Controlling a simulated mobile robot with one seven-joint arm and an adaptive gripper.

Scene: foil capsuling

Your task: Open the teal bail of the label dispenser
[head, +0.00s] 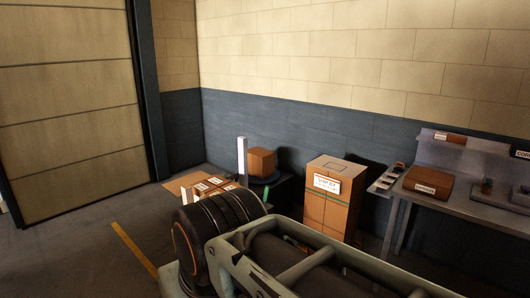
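I cannot clearly make out the label dispenser or its teal bail in the head view. My gripper is not in view. A large pale green frame with a black ribbed drum fills the lower middle and hides the floor behind it; it seems to be part of my arm.
The grey bench (465,207) holds a brown labelled box (428,184). A tall carton (331,199) stands left of it. The floor at left is clear.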

